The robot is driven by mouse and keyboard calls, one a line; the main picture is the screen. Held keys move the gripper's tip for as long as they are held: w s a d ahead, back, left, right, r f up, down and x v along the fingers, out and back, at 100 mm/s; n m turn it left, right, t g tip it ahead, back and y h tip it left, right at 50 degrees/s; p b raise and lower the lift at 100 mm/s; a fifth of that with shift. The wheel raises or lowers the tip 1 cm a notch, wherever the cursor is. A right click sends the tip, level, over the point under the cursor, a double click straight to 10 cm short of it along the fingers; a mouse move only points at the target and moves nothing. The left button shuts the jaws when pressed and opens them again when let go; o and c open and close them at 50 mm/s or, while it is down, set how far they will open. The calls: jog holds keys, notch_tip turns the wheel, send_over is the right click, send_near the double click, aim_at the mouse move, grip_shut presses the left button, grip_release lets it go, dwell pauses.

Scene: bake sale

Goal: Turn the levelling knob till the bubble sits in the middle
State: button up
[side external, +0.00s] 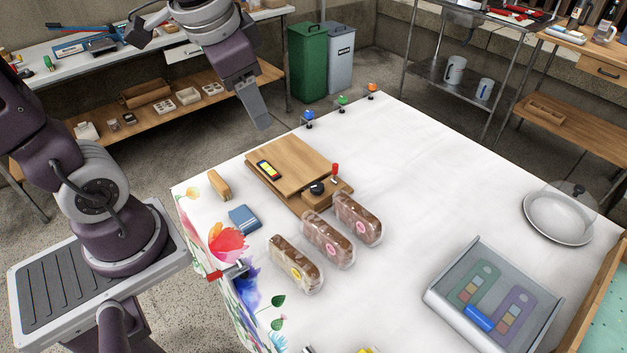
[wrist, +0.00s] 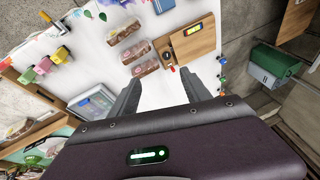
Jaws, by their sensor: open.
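A wooden board (side external: 290,158) lies on the white table. A yellow level with a dark frame (side external: 268,170) lies on it and also shows in the wrist view (wrist: 192,30). The bubble is too small to make out. A round black knob (side external: 317,187) sits at the board's near end, beside a small red-topped post (side external: 335,170). The knob also shows in the wrist view (wrist: 166,54). My gripper (side external: 264,124) is in the air near the table's far left edge, well above and apart from the knob. In the wrist view its fingers (wrist: 161,80) are spread, with nothing between them.
Three wrapped loaves (side external: 329,239) lie close to the knob's near side. A blue box (side external: 245,219) and a wooden piece (side external: 219,184) lie left of them. Blue, green and orange pieces (side external: 343,103) line the far edge. A clear tray (side external: 447,317) stands front right. The table's middle right is clear.

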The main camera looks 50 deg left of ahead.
jog(key=w+a+f+m+g, duration=0.2)
jog(key=w+a+f+m, duration=0.1)
jog(key=w+f, duration=0.55)
jog(key=m+g+h, duration=0.2)
send_over(317, 185)
notch_tip(317, 185, down, 17)
notch_tip(317, 185, down, 9)
jog(key=shift+r, duration=0.2)
jog(key=shift+c, duration=0.5)
grip_shut()
